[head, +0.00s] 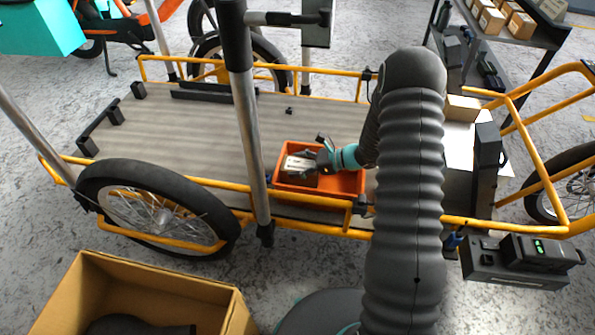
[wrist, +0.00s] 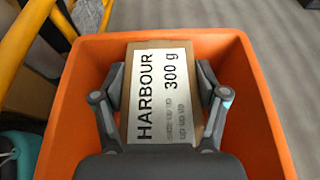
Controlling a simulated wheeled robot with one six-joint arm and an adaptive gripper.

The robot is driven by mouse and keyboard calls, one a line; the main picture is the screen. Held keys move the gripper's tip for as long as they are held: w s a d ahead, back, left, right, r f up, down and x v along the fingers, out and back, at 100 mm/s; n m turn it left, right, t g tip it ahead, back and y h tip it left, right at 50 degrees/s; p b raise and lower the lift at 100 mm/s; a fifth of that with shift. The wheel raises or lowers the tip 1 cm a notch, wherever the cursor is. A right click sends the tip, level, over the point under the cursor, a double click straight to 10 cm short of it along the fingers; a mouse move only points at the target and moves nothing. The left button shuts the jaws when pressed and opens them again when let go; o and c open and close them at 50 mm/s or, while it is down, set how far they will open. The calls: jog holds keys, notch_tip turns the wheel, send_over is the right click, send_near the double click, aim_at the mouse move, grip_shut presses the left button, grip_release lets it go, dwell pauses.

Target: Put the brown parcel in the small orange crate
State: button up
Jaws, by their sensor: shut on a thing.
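The brown parcel (wrist: 158,98) has a white label reading HARBOUR 300 g and shows large in the wrist view. My gripper (wrist: 160,85) is shut on it, one finger on each side. The small orange crate (wrist: 255,110) surrounds the parcel and fingers in the wrist view. In the head view the orange crate (head: 345,184) stands on the bike's cargo deck, and my gripper (head: 312,166) holds the parcel (head: 298,170) over the crate's left part. I cannot tell whether the parcel touches the crate floor.
The wooden cargo deck (head: 200,125) is mostly bare and edged by a yellow frame rail (head: 200,180). A metal post (head: 248,130) rises just left of the crate. An open cardboard box (head: 150,290) stands at the front left. A shelf (head: 520,30) with small boxes is at the back right.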

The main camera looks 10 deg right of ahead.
notch_tip(320, 180, down, 3)
jog(key=shift+r, duration=0.1)
jog(key=o, duration=1.4)
